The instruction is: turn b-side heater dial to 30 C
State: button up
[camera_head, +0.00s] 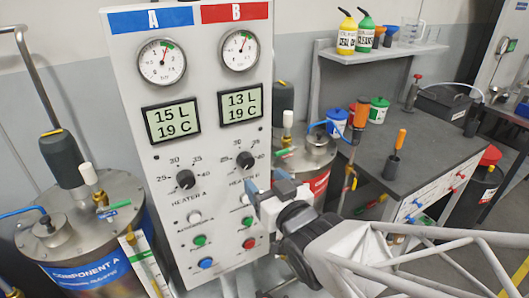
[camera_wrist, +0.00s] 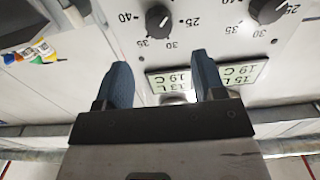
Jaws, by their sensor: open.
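The B-side heater dial (camera_head: 245,160) is a round black knob on the white panel, under the B display (camera_head: 240,104) reading 13 L, 19 C. Temperature numbers ring it; its exact setting is too small to read. My gripper (camera_head: 266,186) is open and empty, just below and right of this dial in the head view, covering part of the HEATER B label. In the upside-down wrist view, my gripper (camera_wrist: 162,62) has its blue fingers spread, with the B dial (camera_wrist: 158,20) beyond the fingertips, apart from them.
The matching A dial (camera_head: 185,180) sits left, below a display (camera_head: 172,118) reading 15 L, 19 C. Below are several buttons, including a red one (camera_head: 249,243). A metal drum (camera_head: 80,225) stands left of the panel; a dark workbench (camera_head: 400,140) with tools stands right.

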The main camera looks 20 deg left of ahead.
aim_at(249, 162)
jog(key=shift+w+a, duration=0.1)
jog(key=shift+w, duration=0.05)
jog(key=shift+x, duration=3.75)
jog(key=c, duration=0.9)
